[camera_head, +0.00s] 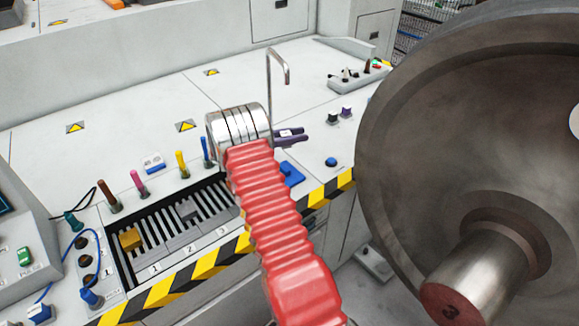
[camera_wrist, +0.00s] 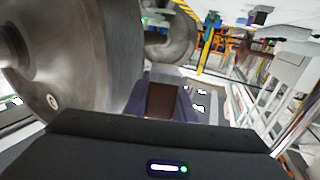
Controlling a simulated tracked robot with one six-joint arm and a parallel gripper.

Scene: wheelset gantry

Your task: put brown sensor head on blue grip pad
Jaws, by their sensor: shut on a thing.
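My gripper (camera_head: 290,136) has purple fingers beyond the silver wrist in the head view, above the white console. In the wrist view the gripper (camera_wrist: 163,98) is shut on a brown block, the brown sensor head (camera_wrist: 161,101), held between the fingers. In the head view the held piece is hidden by my wrist. A flat blue piece that looks like the blue grip pad (camera_head: 292,174) lies on the console, below the fingers in the picture and partly hidden by my red arm. The pad is not made out in the wrist view.
A slotted tray (camera_head: 180,254) lies left of my arm, with coloured posts (camera_head: 182,163) behind it. A bent metal rod (camera_head: 268,85) stands behind my wrist. A large wheel (camera_head: 430,160) fills the right. A blue knob (camera_head: 330,162) and dark cubes (camera_head: 346,112) stand near the pad.

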